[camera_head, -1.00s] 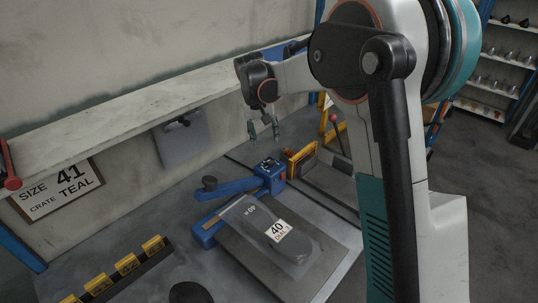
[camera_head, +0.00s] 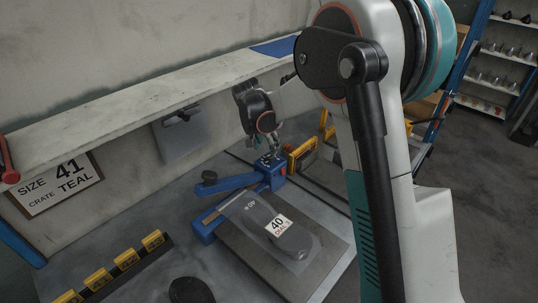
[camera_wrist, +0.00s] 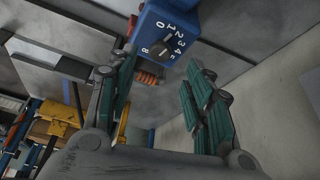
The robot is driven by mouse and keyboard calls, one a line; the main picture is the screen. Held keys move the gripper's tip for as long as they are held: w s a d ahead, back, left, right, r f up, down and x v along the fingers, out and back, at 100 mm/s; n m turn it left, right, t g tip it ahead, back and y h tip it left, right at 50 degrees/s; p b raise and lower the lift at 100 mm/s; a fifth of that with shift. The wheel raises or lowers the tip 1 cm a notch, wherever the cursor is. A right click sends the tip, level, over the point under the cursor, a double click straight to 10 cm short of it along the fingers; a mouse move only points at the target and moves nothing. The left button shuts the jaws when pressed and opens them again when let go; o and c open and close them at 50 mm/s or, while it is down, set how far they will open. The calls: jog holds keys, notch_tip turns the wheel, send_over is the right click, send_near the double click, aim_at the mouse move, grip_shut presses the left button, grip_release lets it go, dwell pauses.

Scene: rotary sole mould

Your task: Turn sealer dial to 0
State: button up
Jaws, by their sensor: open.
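The blue sealer (camera_head: 269,171) stands on the bench with its long blue arm reaching left. In the wrist view its blue housing (camera_wrist: 148,22) carries a dark dial knob (camera_wrist: 163,46) with white numbers around it, including 0, 1, 2, 3 and 4. Where the knob points is too small to tell. My gripper (camera_wrist: 160,95) is open, with its green-padded fingers apart and the dial showing beyond and between them. In the head view my gripper (camera_head: 262,152) is right above the sealer's housing and partly hides its top. Contact with the dial is not visible.
A clear bag with a sole, labelled 40 (camera_head: 277,225), lies on the grey plate in front of the sealer. A yellow block (camera_head: 302,152) stands right of the sealer. Yellow tags (camera_head: 126,260) line a rack at left. A shelf (camera_head: 120,112) runs along the wall behind.

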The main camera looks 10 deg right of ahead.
aim_at(270, 155)
jog(key=b+x, duration=0.1)
jog(key=x, duration=0.5)
jog(key=shift+r, duration=0.1)
jog(key=c, duration=1.1)
